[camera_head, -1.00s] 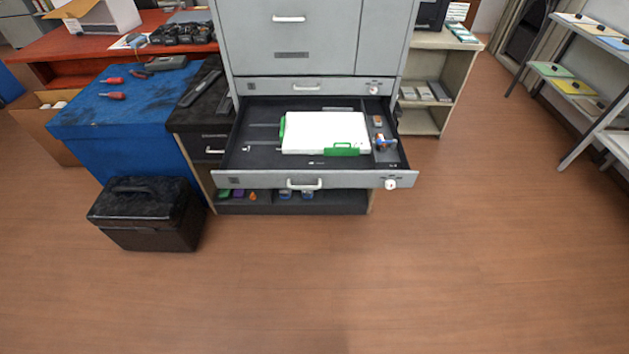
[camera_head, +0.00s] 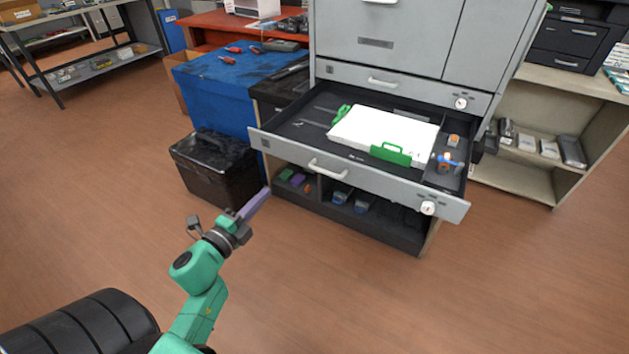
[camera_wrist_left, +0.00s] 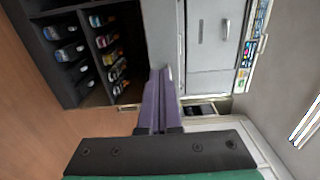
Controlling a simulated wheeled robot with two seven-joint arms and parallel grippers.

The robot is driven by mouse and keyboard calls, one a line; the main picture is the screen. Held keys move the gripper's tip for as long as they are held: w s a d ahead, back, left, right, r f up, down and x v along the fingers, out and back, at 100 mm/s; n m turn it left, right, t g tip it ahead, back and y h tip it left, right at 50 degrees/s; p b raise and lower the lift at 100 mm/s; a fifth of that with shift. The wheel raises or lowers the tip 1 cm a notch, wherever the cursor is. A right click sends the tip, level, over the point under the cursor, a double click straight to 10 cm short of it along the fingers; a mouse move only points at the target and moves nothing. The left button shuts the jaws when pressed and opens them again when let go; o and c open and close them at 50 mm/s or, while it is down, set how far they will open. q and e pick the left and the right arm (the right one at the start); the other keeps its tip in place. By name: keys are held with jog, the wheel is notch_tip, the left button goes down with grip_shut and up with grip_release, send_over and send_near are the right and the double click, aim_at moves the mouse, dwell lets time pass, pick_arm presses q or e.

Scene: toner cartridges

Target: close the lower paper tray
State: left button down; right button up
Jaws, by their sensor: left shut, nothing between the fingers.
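The lower paper tray (camera_head: 290,152) is a grey-fronted drawer, pulled out of the grey machine (camera_head: 400,30). Its front has a handle (camera_head: 328,170) in the middle and a white knob (camera_head: 428,208) at the right end. A white paper stack (camera_head: 385,132) with green guides lies inside. My left gripper (camera_head: 266,190) is in front of the tray's left end, near its lower left in the head view, apart from the handle as far as I can tell. Its purple fingers (camera_wrist_left: 158,100) are shut and empty in the left wrist view. My right gripper is not in view.
A black case (camera_head: 215,170) stands on the floor left of the tray, beside a blue cabinet (camera_head: 220,90). An open shelf (camera_head: 390,220) with several small items is under the tray. The floor in front at the right is clear.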

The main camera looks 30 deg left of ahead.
aim_at(296, 157)
pick_arm(q)
jog(key=w, duration=1.4)
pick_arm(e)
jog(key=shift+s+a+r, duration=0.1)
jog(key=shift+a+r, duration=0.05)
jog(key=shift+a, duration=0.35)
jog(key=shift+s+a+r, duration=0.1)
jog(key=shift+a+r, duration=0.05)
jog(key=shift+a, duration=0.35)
